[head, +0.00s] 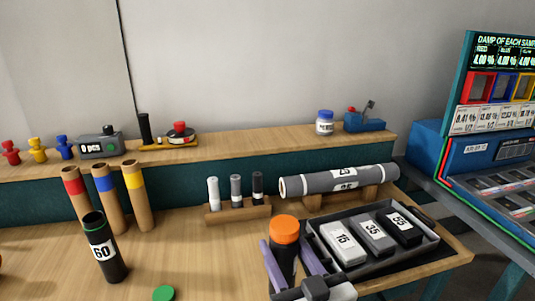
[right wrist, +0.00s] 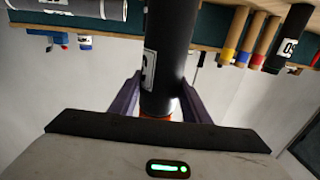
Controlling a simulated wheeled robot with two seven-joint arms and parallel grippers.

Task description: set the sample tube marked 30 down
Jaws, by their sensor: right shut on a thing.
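A dark sample tube with an orange cap (head: 285,230) stands upright between the purple fingers of my right gripper (head: 285,250), at the front of the wooden bench. My right gripper is shut on it. In the right wrist view the dark tube (right wrist: 170,45) runs between the fingers (right wrist: 158,95), its orange cap mostly hidden. Its white label shows only in part there, so I cannot read 30 in full. Whether its base touches the bench is hidden by my gripper. My left gripper is not in view.
A grey tray (head: 428,240) with blocks marked 15, 35 and 55 lies right of the tube. A grey roll (head: 310,185) rests behind. An open tube marked 60 (head: 104,250) stands left, near a green cap (head: 163,293). Bench between them and the held tube is clear.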

